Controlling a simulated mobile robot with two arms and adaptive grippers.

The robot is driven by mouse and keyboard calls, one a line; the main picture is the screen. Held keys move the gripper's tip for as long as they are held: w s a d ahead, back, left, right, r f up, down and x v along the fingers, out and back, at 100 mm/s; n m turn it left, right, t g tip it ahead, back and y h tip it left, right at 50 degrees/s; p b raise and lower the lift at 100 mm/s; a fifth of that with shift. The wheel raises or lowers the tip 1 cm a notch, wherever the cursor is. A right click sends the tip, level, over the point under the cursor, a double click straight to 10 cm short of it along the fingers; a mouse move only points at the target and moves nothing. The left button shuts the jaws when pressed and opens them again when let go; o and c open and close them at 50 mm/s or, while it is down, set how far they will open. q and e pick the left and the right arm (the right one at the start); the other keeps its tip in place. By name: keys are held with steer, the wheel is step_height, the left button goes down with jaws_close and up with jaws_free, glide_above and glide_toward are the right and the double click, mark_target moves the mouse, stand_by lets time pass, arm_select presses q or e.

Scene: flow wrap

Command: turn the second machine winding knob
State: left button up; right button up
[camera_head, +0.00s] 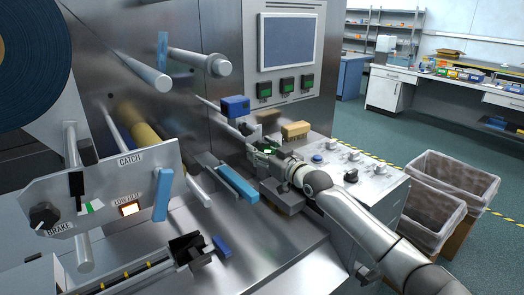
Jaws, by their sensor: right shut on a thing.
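A black brake knob (44,215) is at the far left. My left gripper is not in view.
A blue bar (238,185) and a blue lever (162,195) stick out left of the right gripper. A screen (287,42) is above. Two lined bins (452,180) stand right of the control box. Open floor lies beyond.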

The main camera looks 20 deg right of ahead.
steer(key=m, duration=0.5)
steer(key=shift+m, duration=0.4)
steer(key=m+p, duration=0.1)
steer(key=m, duration=0.3)
steer(key=m+p, duration=0.1)
steer(key=m, duration=0.3)
steer(key=m+p, duration=0.1)
steer(key=m, duration=0.1)
steer(key=shift+m+p, duration=0.3)
steer(key=shift+m, duration=0.1)
steer(key=m+p, duration=0.1)
steer(key=m, duration=0.2)
steer(key=shift+f+m+p, duration=0.1)
steer(key=shift+m+p, duration=0.55)
steer(key=shift+m, duration=0.35)
